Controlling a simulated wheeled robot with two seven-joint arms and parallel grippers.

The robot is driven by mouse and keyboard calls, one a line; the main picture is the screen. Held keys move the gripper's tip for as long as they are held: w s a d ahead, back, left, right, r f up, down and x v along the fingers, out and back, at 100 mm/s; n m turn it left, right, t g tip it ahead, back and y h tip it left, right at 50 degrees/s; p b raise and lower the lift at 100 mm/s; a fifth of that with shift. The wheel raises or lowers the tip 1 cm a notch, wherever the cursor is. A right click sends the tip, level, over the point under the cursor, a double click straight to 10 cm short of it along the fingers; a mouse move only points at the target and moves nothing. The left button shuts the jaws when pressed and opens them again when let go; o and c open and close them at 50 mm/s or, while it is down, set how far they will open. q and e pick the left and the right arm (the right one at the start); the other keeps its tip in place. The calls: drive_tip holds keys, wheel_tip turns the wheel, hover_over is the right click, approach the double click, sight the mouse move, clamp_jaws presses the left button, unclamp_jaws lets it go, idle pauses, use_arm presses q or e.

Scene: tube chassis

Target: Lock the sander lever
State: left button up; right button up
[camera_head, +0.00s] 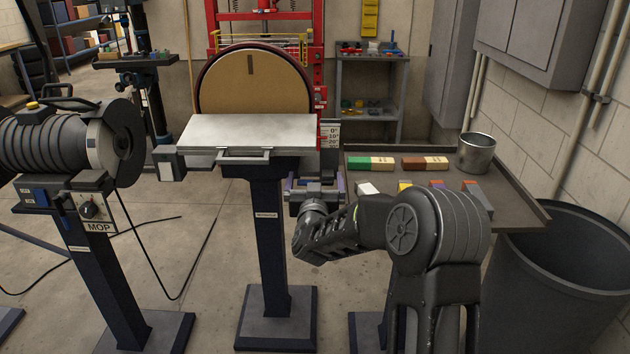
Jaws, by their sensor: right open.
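The disc sander has a round tan disc (252,82) in a dark red-rimmed housing. Its flat grey work table (245,131) has a bar handle (243,157) along the front edge. A white angle scale (331,134) with degree marks stands at the table's right end. My right gripper (315,184) is open, just below the scale and right of the dark pedestal (268,250). I cannot make out the locking lever clearly; the gripper covers part of that area. I cannot tell whether the gripper touches anything. My left gripper is out of view.
A bench (515,205) on the right holds coloured blocks and a metal can (476,153). A dark bin (565,270) stands at the right. Open floor lies left of the pedestal.

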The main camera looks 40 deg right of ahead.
drive_tip(key=shift+c, duration=0.6)
drive_tip(key=c, duration=1.9)
